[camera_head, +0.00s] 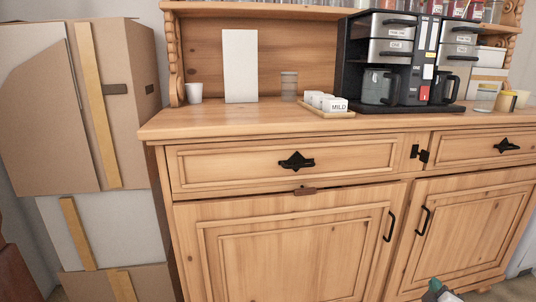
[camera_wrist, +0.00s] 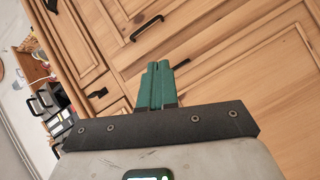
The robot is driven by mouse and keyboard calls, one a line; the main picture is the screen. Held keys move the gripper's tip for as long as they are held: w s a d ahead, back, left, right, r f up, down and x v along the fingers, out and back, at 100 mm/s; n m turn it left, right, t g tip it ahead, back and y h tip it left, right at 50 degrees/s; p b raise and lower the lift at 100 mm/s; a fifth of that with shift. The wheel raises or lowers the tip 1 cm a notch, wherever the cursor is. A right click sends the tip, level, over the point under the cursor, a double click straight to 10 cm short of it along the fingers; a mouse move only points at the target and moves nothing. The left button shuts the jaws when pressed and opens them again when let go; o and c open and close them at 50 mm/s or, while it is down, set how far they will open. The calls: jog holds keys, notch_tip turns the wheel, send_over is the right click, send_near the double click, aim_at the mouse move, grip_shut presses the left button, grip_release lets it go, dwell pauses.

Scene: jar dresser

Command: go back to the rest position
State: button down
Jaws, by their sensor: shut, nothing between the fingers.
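My gripper (camera_wrist: 157,85) shows in the wrist view with its two green fingers pressed together and nothing between them. In the head view, the green tip of my gripper (camera_head: 437,286) shows at the bottom edge, right of the middle. It is in front of the lower doors of the wooden dresser (camera_head: 290,228), apart from them as far as I can tell. Most of the arm is out of the head view.
Cardboard boxes (camera_head: 130,90) are stacked at the left. Black handles (camera_head: 391,226) stick out from the doors.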

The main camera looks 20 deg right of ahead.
jog(key=s+a+f+m+g+y, duration=0.25)
jog(key=s+a+f, duration=0.2)
jog(key=a, duration=0.55)
jog(key=s+a+f+m+g+y, duration=0.1)
jog(key=s+a+f+g+y, duration=0.25)
jog(key=s+a, duration=0.45)
jog(key=s+a+f+m+g+y, duration=0.2)
jog(key=s+a+f+y, duration=0.15)
jog(key=a, duration=0.75)
jog(key=s+a+r+n+g+y, duration=0.1)
jog(key=s+a+r+g+y, duration=0.15)
jog(key=s+a, duration=0.45)
notch_tip(320, 180, up, 19)
jog(key=p, duration=1.9)
jog(key=shift+w+d+t, duration=0.3)
jog(key=shift+w+t, duration=0.05)
jog(key=shift+w, duration=0.05)
jog(key=shift+f, duration=0.15)
